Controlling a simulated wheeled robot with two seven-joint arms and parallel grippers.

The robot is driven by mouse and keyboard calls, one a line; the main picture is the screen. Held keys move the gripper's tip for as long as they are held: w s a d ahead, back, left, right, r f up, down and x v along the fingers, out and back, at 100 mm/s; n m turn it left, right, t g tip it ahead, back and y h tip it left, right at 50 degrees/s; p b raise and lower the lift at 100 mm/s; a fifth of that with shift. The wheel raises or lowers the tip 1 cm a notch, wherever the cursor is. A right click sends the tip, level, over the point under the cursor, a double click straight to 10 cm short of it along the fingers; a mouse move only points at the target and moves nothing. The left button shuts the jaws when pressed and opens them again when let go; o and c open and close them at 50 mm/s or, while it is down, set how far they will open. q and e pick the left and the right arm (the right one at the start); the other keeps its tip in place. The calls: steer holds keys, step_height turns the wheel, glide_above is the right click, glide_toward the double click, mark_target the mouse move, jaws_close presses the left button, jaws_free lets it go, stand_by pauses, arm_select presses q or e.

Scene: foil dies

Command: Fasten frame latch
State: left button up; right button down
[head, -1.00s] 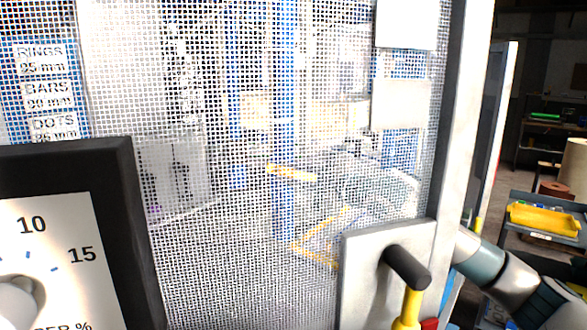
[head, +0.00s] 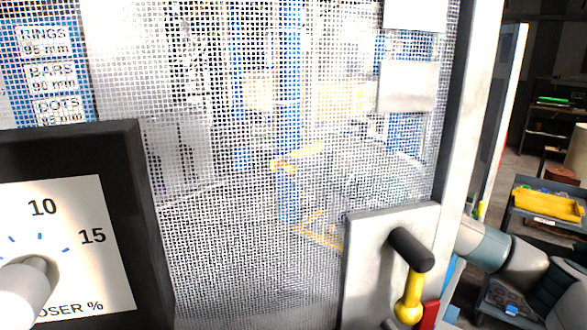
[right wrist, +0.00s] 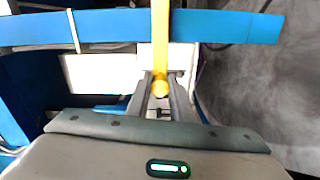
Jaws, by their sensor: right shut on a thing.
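The frame latch is a pale metal plate (head: 366,245) at the lower right of the mesh door in the head view. It carries a black cylindrical pivot (head: 411,249) and a yellow handle (head: 409,308) that hangs down from it. A red piece (head: 430,313) sits beside the handle. The handle also shows in the right wrist view (right wrist: 160,40), rising between the fingers. My right gripper (right wrist: 160,92) is shut on the yellow handle, near its rounded end. In the head view its fingers are mostly hidden below the picture edge. My left gripper is out of view.
A dial box (head: 85,235) stands at the left, close to the mesh panel (head: 230,200). The door's pale frame post (head: 470,130) runs up right of the latch. A yellow bin (head: 549,200) sits on shelving further right. A blue bar (right wrist: 220,27) crosses above my right gripper.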

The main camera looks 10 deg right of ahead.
steer(key=shift+f, duration=0.25)
steer(key=c, duration=1.6)
jaws_free()
steer(key=shift+o, duration=0.2)
steer(key=shift+r, duration=0.1)
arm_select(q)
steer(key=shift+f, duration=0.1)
